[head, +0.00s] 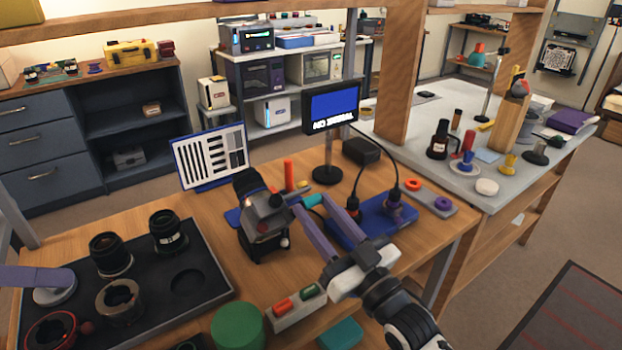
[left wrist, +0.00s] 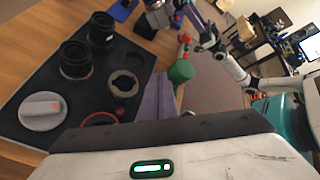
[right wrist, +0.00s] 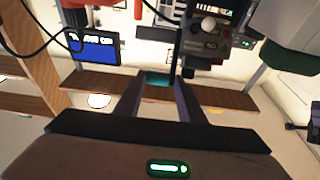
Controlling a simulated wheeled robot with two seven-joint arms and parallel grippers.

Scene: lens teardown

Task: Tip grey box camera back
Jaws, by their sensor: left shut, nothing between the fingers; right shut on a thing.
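The grey box camera (head: 265,215) sits on a black base on the wooden bench, its dark lens pointing up and left, so its body looks tilted. It also shows in the right wrist view (right wrist: 207,42). My right gripper (head: 311,203) reaches in from the right beside it, its fingers on a teal piece (right wrist: 155,78) by the camera's right side. Whether this piece is joined to the camera is hard to tell. My left gripper (head: 70,277) is shut and empty above the dark tray at the left; its finger shows in the left wrist view (left wrist: 157,98).
The dark tray (head: 205,300) holds several lenses and a white disc. A blue fixture (head: 372,222), a small monitor (head: 332,107) and a striped chart (head: 210,155) stand around the camera. A button box (head: 297,306) and green cylinder (head: 238,327) lie in front.

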